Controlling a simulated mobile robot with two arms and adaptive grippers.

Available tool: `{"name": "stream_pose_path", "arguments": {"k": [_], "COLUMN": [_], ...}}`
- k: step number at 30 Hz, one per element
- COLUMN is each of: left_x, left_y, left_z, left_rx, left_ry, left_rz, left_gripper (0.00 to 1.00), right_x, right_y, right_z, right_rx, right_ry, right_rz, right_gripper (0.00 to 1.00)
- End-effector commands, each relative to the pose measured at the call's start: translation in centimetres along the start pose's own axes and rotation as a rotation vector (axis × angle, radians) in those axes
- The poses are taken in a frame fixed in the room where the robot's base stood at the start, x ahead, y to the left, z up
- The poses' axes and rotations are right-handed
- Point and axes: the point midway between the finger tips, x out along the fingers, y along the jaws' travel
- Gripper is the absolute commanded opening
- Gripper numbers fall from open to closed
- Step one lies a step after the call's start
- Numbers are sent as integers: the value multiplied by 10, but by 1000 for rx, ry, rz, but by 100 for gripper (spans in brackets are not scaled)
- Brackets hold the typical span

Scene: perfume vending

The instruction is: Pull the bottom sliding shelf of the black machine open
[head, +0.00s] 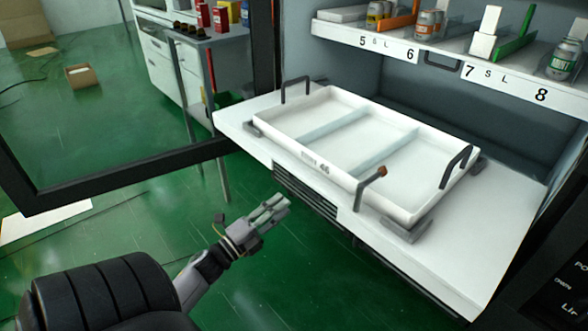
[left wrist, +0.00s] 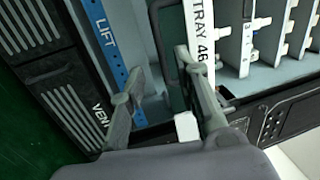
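In the head view, the black machine (head: 538,260) has a white bottom shelf (head: 235,122) carrying a white tray (head: 290,140) with dark handles. The shelf reaches farther toward me than the numbered shelf above. A grey lever with a brown tip (head: 370,186) stands at its front side. My left gripper (head: 275,207) is low, left of the shelf front and apart from it. In the left wrist view its two fingers (left wrist: 165,98) are spread with nothing clearly held; the TRAY 46 label (left wrist: 198,48) shows beyond them. My right gripper is not in view.
An open dark-framed glass door (head: 110,165) stands left of the machine. The upper shelf (head: 400,45) holds cans and coloured dividers. A vent grille (head: 305,190) sits under the bottom shelf. Green floor is clear around my left arm; a cardboard box (head: 80,76) lies far off.

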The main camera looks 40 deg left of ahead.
Motion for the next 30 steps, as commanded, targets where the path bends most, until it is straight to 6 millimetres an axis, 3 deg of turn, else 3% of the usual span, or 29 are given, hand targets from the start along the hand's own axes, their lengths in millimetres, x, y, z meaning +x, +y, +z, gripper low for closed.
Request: {"name": "stream_pose_path", "arguments": {"k": [3,8,26,30], "left_x": [-18,-28,-28,-28], "left_y": [0,0,0,4], "left_z": [0,0,0,2], "left_rx": [0,0,-1,-52], "left_ry": [-1,0,0,-30], "left_rz": [0,-1,-1,33], "left_gripper": [30,30,30,30], "right_x": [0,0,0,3], "right_y": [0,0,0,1], "right_z": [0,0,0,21], "right_rx": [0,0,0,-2], "right_ry": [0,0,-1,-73], "right_rz": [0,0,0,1], "right_gripper": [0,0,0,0]}}
